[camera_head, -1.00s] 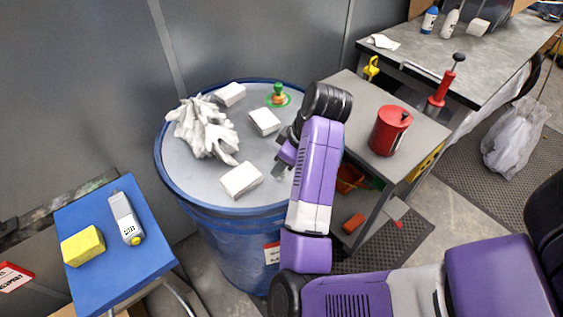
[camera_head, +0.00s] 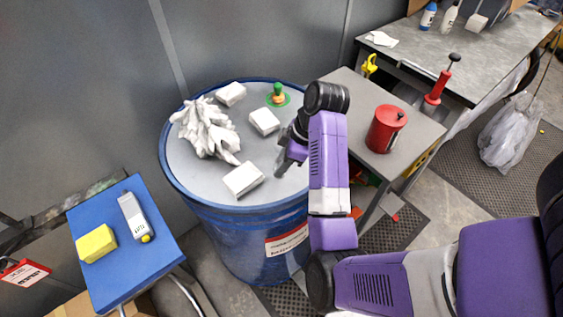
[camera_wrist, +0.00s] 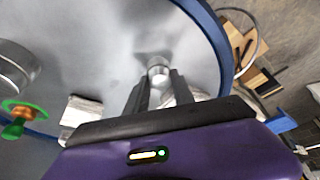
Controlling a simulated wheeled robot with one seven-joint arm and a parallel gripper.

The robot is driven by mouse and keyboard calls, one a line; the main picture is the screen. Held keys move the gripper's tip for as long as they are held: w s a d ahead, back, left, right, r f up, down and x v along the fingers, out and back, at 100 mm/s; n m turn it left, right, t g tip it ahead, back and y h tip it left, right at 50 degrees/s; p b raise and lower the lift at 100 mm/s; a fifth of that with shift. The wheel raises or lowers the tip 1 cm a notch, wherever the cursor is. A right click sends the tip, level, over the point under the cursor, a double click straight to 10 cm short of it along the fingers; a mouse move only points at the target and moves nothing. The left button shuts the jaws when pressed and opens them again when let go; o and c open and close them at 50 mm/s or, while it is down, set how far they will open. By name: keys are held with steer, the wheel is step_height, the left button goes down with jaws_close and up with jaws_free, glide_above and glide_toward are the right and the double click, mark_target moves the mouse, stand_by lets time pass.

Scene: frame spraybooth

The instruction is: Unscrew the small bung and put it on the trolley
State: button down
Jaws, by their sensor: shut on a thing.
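My gripper (camera_wrist: 161,78) is low over the lid of the blue drum (camera_wrist: 206,75), its fingers shut around a small silvery bung (camera_wrist: 158,67). I cannot tell whether the bung is still seated in the lid or just clear of it. In the head view the gripper (camera_head: 284,165) is at the lid's right part, partly behind my arm, and the bung cannot be made out. The drum (camera_head: 250,228) stands left of a grey-topped trolley (camera_head: 350,88). A red can (camera_head: 386,129) stands on the trolley top.
On the lid are white gloves (camera_head: 205,130), several white blocks (camera_head: 243,180) and a green-based item (camera_head: 278,97). A blue-topped stand (camera_head: 125,270) at left holds a yellow sponge (camera_head: 96,244) and a meter (camera_head: 133,215). A workbench (camera_head: 470,65) is behind the trolley.

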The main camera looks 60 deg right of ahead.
steer(key=shift+a, duration=0.1)
steer(key=c, duration=1.3)
jaws_free()
